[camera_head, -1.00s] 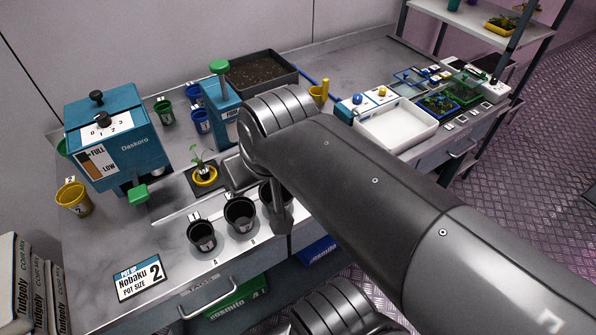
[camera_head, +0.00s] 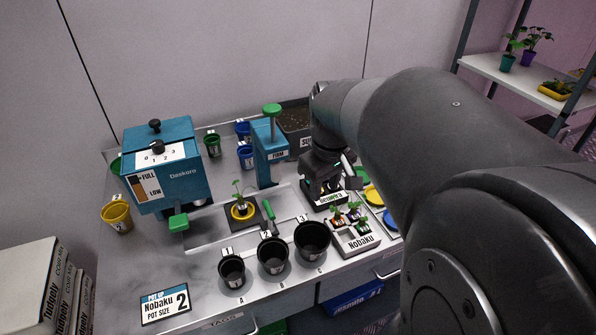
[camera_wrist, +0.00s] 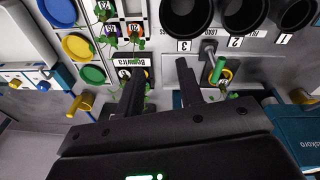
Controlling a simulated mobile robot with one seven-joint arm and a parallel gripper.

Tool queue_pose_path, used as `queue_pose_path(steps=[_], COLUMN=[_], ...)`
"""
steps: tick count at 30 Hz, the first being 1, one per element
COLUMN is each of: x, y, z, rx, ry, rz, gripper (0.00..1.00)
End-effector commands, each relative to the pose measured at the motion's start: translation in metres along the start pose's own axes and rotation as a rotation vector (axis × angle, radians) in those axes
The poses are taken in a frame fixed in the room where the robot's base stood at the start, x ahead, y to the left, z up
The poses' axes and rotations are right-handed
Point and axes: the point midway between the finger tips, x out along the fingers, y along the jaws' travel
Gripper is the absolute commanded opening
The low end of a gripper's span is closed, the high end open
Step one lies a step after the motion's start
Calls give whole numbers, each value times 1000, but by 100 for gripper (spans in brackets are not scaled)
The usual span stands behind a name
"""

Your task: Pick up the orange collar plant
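A small plant with an orange-looking collar (camera_head: 338,220) stands at the left of a grey tray (camera_head: 352,247) labelled Nobaku, beside a purple-collared plant (camera_head: 353,214) and a reddish one (camera_head: 364,227). Another plant with an orange tint (camera_wrist: 125,74) is partly hidden by my left finger. My gripper (camera_wrist: 158,78) is open, its fingers apart with nothing held between them. In the head view my gripper (camera_head: 326,188) hangs just behind the Nobaku tray.
Black pots 1 (camera_head: 232,271), 2 (camera_head: 273,256) and 3 (camera_head: 312,240) stand left of the tray. Yellow and blue discs (camera_head: 374,195) lie right of my gripper. A blue press (camera_head: 270,150) stands behind.

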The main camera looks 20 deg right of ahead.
Motion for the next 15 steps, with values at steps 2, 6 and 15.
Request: queue_pose_path(steps=[2,6,15], x=[14,32,58], y=[21,46,61], z=[-3,-5,-2], rx=[-23,-68,-100], ry=[-45,-92,-122], rz=[-24,-59,-87], gripper=[34,34,34])
